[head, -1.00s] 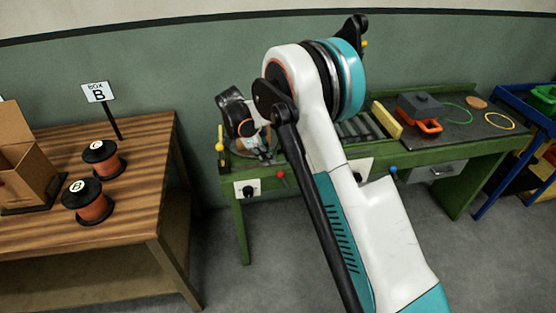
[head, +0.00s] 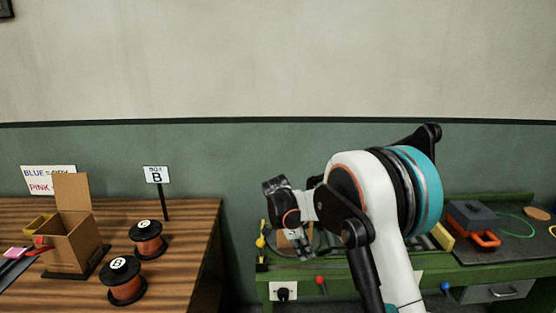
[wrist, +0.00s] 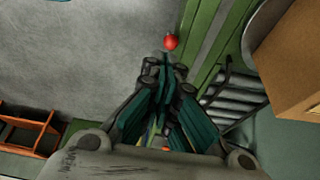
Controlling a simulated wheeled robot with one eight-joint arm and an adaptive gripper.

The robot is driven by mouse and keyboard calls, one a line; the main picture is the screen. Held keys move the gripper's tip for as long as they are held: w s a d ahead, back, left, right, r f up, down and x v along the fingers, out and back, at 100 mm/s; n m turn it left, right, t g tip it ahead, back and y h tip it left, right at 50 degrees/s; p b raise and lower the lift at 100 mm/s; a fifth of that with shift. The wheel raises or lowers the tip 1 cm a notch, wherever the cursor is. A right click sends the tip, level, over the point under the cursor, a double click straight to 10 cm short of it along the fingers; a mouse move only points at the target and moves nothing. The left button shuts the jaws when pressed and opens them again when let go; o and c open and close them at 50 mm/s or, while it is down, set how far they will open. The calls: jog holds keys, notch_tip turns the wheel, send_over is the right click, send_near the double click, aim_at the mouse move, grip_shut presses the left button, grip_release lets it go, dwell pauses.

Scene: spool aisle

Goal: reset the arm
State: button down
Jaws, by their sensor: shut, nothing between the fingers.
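My white, teal and black arm (head: 350,190) is bent over the green workbench at the right in the head view. My gripper (head: 305,250) hangs from its end at the bench's left part, small and partly hard to make out against the things behind. In the wrist view my gripper (wrist: 164,62) has its dark teal fingers brought together, with nothing held between them. A red ball knob (wrist: 171,42) appears just beyond the fingertips there. The knob also shows on the bench front in the head view (head: 320,280).
The green bench (head: 450,273) carries a grey-and-orange device (head: 474,222). A brown cardboard box (wrist: 292,65) and rollers (wrist: 236,92) lie right of the fingers.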

jog(key=s+d+r+n+t+y, duration=0.1)
jog(key=s+d+r+n+t, duration=0.2)
jog(key=s+r, duration=0.5)
jog(key=s+d+r+n+y, duration=0.1)
jog(key=s+d+r+n, duration=0.4)
jog(key=r, duration=0.5)
jog(key=s+d+n+t+y, duration=0.2)
jog(key=s+n, duration=0.8)
jog(key=s, duration=1.2)
jog(key=t, duration=0.2)
jog(key=shift+f+n+t, duration=0.15)
jog(key=shift+n+t, duration=0.15)
jog(key=shift+n, duration=0.1)
jog(key=shift+s, duration=0.1)
